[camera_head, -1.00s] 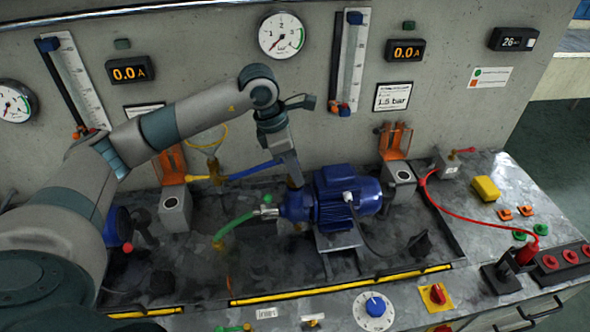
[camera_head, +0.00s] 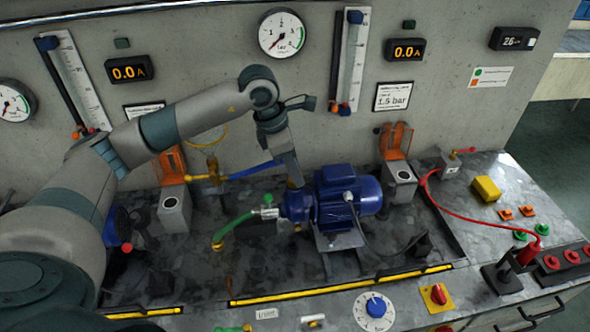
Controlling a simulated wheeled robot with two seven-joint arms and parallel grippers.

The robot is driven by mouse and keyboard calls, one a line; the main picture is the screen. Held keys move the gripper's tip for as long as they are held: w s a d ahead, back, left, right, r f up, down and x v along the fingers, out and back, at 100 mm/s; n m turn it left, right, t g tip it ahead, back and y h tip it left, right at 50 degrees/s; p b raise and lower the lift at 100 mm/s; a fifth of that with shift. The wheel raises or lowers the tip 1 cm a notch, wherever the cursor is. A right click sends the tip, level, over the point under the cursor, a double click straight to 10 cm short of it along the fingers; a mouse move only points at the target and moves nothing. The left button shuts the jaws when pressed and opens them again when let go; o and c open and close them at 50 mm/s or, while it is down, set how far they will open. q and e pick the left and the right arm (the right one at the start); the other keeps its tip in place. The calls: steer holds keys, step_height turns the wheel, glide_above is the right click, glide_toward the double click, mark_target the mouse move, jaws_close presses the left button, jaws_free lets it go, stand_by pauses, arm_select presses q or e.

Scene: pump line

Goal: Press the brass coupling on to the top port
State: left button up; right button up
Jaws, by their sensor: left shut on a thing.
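The blue pump with its motor (camera_head: 348,192) stands on a metal foot in the middle of the bench. My left gripper (camera_head: 296,182) points down at the pump head (camera_head: 297,206), at its top, where the top port is. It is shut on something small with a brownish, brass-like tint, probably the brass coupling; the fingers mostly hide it. A blue hose (camera_head: 252,171) runs from a brass valve (camera_head: 213,177) to behind the gripper. I cannot tell whether the coupling is seated on the port. My right gripper is not in view.
A green hose (camera_head: 236,228) joins the pump's front. Grey posts with raised orange covers (camera_head: 396,140) stand on both sides. A red cable (camera_head: 465,222) and a yellow box (camera_head: 486,188) are at right. Yellow strips (camera_head: 340,286) edge the tray; a blue dial (camera_head: 375,306) sits in front.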

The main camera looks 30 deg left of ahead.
arm_select(q)
steer(key=shift+f+b, duration=0.25)
steer(key=shift+b, duration=0.05)
steer(key=o, duration=1.1)
steer(key=shift+r, duration=0.15)
steer(key=shift+p+v, duration=0.5)
steer(key=shift+v, duration=0.4)
steer(key=shift+p+v, duration=0.5)
steer(key=shift+v, duration=1.5)
steer(key=shift+s+a, duration=0.1)
